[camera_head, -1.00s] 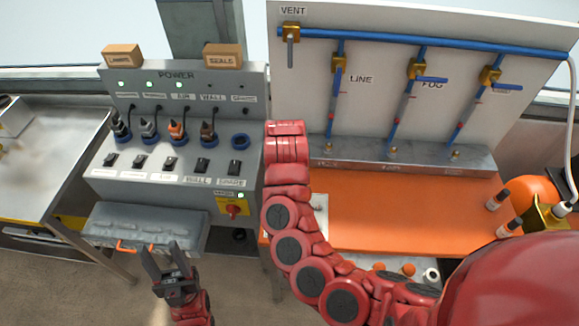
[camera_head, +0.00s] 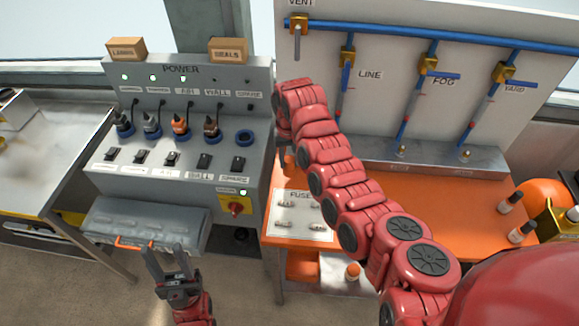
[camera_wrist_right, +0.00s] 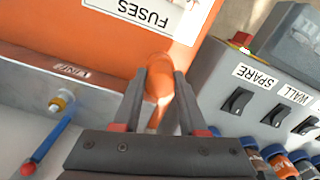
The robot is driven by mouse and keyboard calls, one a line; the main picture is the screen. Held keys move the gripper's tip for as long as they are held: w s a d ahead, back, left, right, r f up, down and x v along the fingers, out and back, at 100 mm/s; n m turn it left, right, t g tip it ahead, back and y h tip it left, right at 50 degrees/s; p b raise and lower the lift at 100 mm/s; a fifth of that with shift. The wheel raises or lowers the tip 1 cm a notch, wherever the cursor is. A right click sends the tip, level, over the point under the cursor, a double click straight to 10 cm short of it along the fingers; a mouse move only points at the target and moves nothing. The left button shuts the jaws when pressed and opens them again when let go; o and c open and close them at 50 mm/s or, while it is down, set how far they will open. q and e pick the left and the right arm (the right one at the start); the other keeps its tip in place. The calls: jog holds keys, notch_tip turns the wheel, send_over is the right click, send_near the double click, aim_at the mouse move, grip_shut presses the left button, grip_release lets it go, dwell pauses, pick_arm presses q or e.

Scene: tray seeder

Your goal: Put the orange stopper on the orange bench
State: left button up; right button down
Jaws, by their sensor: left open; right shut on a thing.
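In the right wrist view, my right gripper (camera_wrist_right: 160,80) is shut on the orange stopper (camera_wrist_right: 158,88), which sits between the fingertips. The orange bench (camera_wrist_right: 100,38) lies beyond it, orange against orange; I cannot tell whether the stopper touches the bench. In the head view, the bench (camera_head: 440,205) stands under the pipe panel, and my right arm hides the right gripper. A bit of orange, perhaps the stopper, shows beside the forearm over the bench's back left. My left gripper (camera_head: 163,250) is open and empty in front of the grey power console.
A white FUSES card (camera_head: 303,216) lies on the bench's left end. The metal valve rail (camera_head: 440,157) runs along its back. The power console (camera_head: 180,185) with plugs and switches stands close at left. Small bottles (camera_head: 511,203) stand at the bench's right; its front middle is clear.

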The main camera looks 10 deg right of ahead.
aim_at(289, 166)
jog(key=shift+w, duration=0.2)
notch_tip(289, 166, down, 3)
jog(key=shift+f+p, duration=0.1)
jog(key=shift+p, duration=0.95)
jog(key=shift+f, duration=0.15)
jog(key=shift+f, duration=0.1)
jog(key=shift+c, duration=2.3)
grip_release()
